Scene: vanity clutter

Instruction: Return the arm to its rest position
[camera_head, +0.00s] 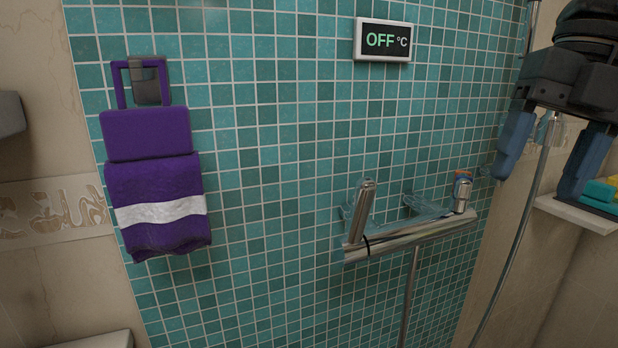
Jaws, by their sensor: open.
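My gripper (542,165) is at the upper right, in front of the tiled wall near the corner. It hangs downward, with two blue fingers spread wide apart and nothing between them. The gripper body is black and partly cut off by the right edge of the picture. The rest of my arm is out of view.
A chrome shower mixer (410,236) juts from the teal wall, with a hose (520,225) hanging to its right. A shelf (575,213) with yellow and teal items sits behind my gripper. A purple towel (155,200) hangs left. A display (383,40) reads OFF °C.

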